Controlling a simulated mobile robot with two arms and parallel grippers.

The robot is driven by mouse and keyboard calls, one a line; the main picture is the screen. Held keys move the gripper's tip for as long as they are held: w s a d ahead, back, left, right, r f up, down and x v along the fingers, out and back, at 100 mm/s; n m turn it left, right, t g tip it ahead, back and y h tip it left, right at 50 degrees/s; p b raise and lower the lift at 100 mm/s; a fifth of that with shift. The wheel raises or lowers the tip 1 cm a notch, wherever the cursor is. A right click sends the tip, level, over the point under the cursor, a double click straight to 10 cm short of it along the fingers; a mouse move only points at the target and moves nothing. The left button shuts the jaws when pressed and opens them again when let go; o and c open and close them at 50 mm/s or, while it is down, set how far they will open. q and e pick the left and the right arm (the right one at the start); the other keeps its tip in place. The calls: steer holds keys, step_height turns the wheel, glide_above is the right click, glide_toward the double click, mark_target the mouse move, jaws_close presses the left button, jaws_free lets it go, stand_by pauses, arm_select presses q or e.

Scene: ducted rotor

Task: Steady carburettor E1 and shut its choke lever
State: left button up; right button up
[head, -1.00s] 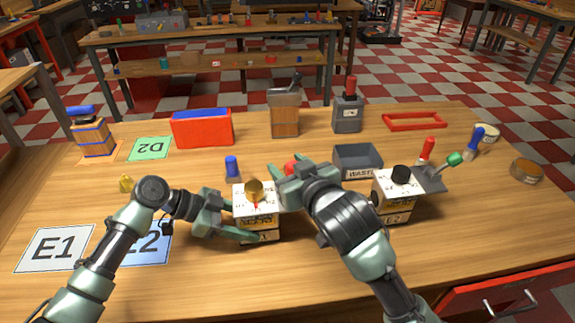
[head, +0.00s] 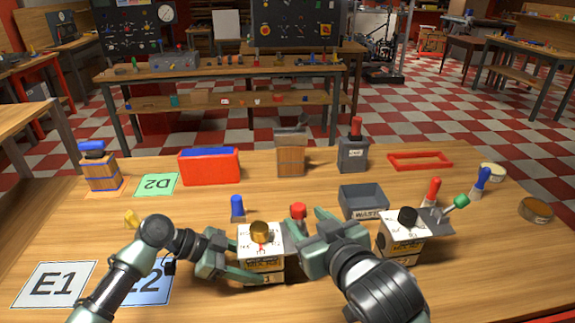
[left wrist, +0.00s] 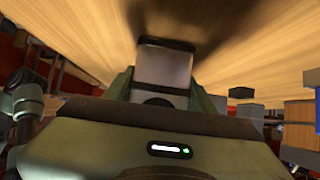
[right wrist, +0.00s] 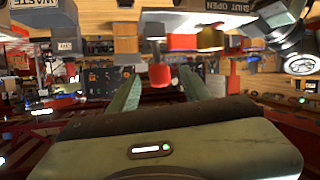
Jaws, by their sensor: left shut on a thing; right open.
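A white-topped block-shaped carburettor (head: 262,265) with a brass knob stands upright on the bench; I take it for E1, though its label is too small to read surely. My left gripper (head: 238,268) is shut on its body from the left; the left wrist view shows the body (left wrist: 163,68) between the fingers. The choke lever's red knob (head: 298,210) stands up at its right side. My right gripper (head: 312,235) is open just right of the lever. In the right wrist view the red knob (right wrist: 160,75) appears between the spread fingers (right wrist: 158,92), apparently not gripped.
A second carburettor (head: 403,240) with a black knob and green-tipped lever stands at right. A grey waste bin (head: 363,203) is behind my right gripper. A blue-topped peg (head: 237,207) stands behind the held carburettor. The E1 mat (head: 53,285) at left is bare.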

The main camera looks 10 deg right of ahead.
arm_select(q)
steer(key=o, duration=1.3)
steer(key=shift+o, duration=0.2)
